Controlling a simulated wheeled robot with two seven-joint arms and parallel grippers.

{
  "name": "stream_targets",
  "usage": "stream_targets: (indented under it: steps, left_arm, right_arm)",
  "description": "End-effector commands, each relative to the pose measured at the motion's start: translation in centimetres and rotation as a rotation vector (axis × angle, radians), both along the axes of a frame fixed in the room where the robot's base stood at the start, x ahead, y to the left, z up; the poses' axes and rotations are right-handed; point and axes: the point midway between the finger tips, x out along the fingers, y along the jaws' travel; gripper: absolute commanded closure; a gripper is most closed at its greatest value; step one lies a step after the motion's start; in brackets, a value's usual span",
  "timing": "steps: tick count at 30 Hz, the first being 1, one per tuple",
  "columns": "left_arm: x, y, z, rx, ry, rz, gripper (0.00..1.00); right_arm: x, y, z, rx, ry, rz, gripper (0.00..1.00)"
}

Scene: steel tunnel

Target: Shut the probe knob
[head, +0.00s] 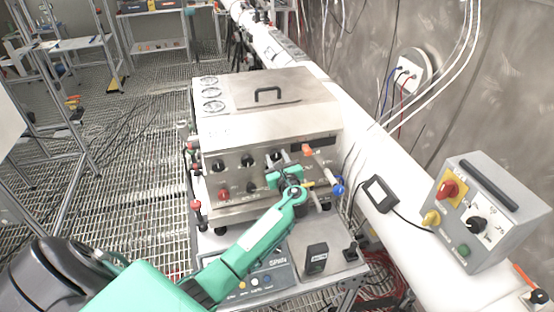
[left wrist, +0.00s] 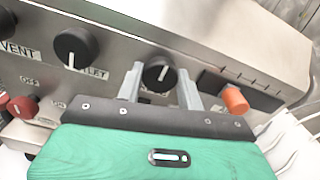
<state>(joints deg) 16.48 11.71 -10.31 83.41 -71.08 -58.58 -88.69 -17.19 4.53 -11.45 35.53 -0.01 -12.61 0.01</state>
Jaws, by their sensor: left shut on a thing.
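A steel box with a front panel (head: 235,178) of black knobs stands on a bench in the middle of the head view. My left gripper (head: 280,162) reaches its panel from below. In the left wrist view, the two grey fingers of my left gripper (left wrist: 159,85) sit on either side of a black knob (left wrist: 158,70) and are shut on it. Its white pointer line is nearly upright, tilted slightly right. Its label is mostly hidden by the gripper, so I cannot read the name. My right gripper is not in view.
Left of the held knob is another black knob (left wrist: 76,48), with its label ending in "LET". An orange-capped part (left wrist: 235,99) sticks out close on the right. A grey control box (head: 485,215) with a red switch stands at the right. A small black block (head: 316,257) sits on the bench.

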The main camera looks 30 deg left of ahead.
Motion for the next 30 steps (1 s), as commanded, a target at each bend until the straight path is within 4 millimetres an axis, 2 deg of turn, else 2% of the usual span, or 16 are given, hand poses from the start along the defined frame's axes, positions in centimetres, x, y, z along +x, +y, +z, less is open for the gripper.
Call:
stream_targets:
  steps: [1, 2, 4, 5, 13, 17, 20, 30]
  left_arm:
    - [-0.1, 0.0, -0.2, 0.000, 0.005, -0.001, 0.85]
    - [-0.1, 0.0, -0.2, 0.000, 0.005, -0.001, 0.57]
    - [-0.1, 0.0, -0.2, 0.000, 0.004, -0.001, 0.43]
    - [-0.1, 0.0, -0.2, 0.000, 0.004, 0.000, 0.41]
    - [-0.1, -0.1, -0.1, 0.000, 0.001, 0.000, 0.41]
    - [-0.6, -0.7, -0.3, -0.001, 0.000, 0.000, 0.41]
    - [-1.5, -1.7, -0.5, -0.001, 0.000, -0.001, 0.41]
    - [-6.4, -7.5, -0.6, -0.003, 0.000, -0.003, 0.41]
  right_arm:
    - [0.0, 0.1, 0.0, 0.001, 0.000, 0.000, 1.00]
    - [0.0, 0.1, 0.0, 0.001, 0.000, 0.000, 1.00]
    - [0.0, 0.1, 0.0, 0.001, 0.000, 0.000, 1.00]
    - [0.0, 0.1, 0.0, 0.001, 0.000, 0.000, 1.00]
    - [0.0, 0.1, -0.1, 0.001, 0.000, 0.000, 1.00]
    - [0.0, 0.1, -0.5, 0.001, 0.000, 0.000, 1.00]
    - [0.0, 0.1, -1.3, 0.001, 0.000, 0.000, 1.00]
    - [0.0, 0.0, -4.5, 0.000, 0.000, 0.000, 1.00]
